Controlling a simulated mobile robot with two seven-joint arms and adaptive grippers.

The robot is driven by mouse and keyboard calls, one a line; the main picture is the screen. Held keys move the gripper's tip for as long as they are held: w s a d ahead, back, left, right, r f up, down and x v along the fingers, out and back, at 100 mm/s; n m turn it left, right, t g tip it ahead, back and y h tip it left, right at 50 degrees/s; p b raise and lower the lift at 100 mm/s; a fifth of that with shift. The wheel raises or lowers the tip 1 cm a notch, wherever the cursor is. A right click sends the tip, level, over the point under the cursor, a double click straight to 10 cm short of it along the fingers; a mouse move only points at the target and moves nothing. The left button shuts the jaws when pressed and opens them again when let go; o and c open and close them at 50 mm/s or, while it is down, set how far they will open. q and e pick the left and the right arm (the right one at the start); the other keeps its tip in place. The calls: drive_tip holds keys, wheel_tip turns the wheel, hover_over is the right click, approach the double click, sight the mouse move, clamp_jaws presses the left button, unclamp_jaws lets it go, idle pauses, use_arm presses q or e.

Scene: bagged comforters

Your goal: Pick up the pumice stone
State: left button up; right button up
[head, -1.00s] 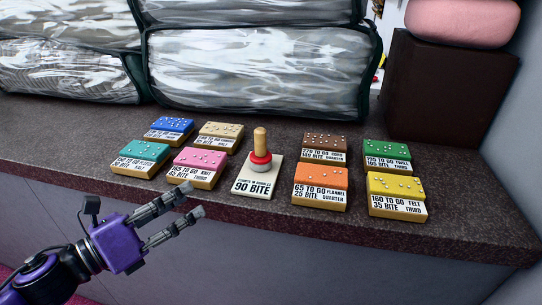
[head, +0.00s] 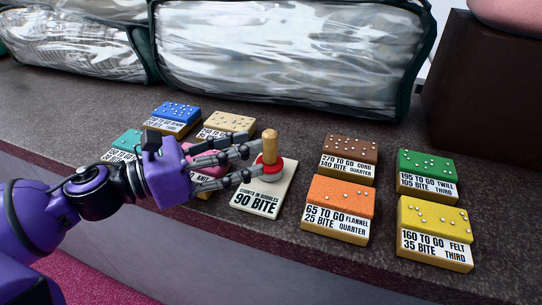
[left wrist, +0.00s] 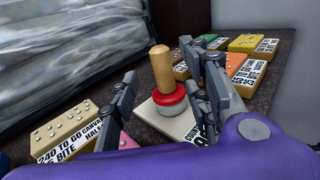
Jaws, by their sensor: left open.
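The thing that best fits the pumice stone (head: 270,150) is an upright wooden-handled piece with a red collar and pale grey underside. It stands on a white card (head: 258,204) marked "90 BITE". My left gripper (head: 247,164) is open, reaching in from the left, with its fingertips just short of the handle in the head view. In the left wrist view the handle (left wrist: 162,70) shows between the two spread fingers (left wrist: 158,78). I cannot tell whether either finger touches it. My right gripper is not in view.
Several labelled, bobbled blocks flank the card: orange (head: 339,203), brown (head: 349,156), green (head: 427,174), yellow (head: 436,232), blue (head: 173,115). The pink block is partly hidden behind my left gripper. Bagged comforters (head: 290,55) stand behind; a dark box (head: 485,90) is at right.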

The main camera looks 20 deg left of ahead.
sight(270, 144)
use_arm(q)
drive_tip(key=shift+d, duration=0.15)
drive_tip(key=shift+w+d, duration=0.2)
drive_tip(key=shift+w, duration=0.05)
drive_tip(key=shift+x, duration=2.45)
drive_tip(key=shift+f, duration=0.1)
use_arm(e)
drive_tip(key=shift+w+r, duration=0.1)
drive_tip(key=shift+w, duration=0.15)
use_arm(q)
drive_tip(key=shift+s, duration=0.1)
clamp_jaws()
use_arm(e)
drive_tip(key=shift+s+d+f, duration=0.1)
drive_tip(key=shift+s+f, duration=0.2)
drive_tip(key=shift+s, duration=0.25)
